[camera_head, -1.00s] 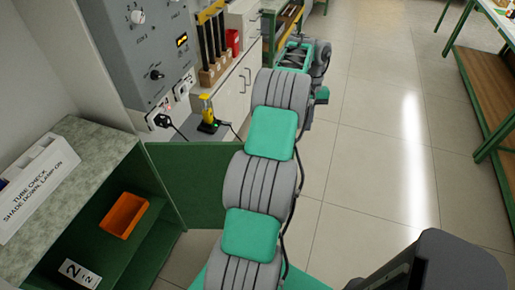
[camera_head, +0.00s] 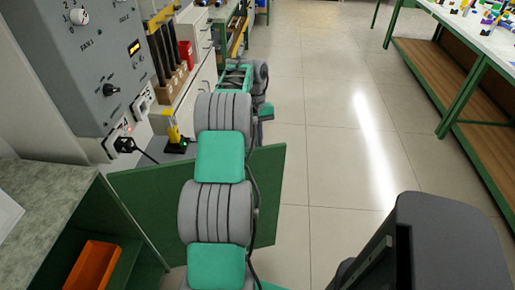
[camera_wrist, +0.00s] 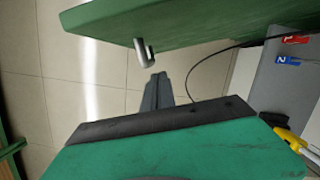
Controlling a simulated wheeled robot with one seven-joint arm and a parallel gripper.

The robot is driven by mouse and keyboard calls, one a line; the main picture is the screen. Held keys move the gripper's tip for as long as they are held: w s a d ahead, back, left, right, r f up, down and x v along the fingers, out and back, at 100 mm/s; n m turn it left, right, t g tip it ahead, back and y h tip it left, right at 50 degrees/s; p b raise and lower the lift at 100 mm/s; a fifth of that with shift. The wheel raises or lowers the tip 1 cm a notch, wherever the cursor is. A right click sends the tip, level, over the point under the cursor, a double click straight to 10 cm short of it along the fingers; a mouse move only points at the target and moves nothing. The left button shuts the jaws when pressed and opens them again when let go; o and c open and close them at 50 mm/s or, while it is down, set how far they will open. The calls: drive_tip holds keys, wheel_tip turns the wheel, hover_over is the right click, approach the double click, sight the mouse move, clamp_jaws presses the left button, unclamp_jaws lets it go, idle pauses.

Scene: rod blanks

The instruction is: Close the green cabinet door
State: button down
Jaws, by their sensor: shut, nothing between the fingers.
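The green cabinet door (camera_head: 267,190) stands open in the head view, swung out from the cabinet (camera_head: 146,262). My arm crosses in front of its middle, and its free edge shows right of the arm. In the wrist view the door (camera_wrist: 215,18) spans the top, with a grey handle (camera_wrist: 146,52) on it. My gripper (camera_wrist: 159,77) is shut and empty, its fingertips near the handle; I cannot tell if they touch it. My gripper cannot be made out clearly in the head view.
An orange bin (camera_head: 92,267) sits inside the cabinet, under a speckled worktop (camera_head: 45,205). A yellow tool (camera_head: 174,134) with a black cable stands behind the door. Open tiled floor (camera_head: 325,170) lies to the right, with a green-framed table (camera_head: 455,75) beyond.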

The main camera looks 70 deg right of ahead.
sight(262, 164)
drive_tip(key=s+a+f, duration=0.1)
drive_tip(key=f, duration=0.1)
drive_tip(key=s+a+f+b, duration=0.1)
drive_tip(key=a+f, duration=0.1)
drive_tip(key=s+a+f+b, duration=0.1)
drive_tip(key=f, duration=0.1)
drive_tip(key=shift+a+f, duration=0.3)
drive_tip(key=shift+a, duration=0.1)
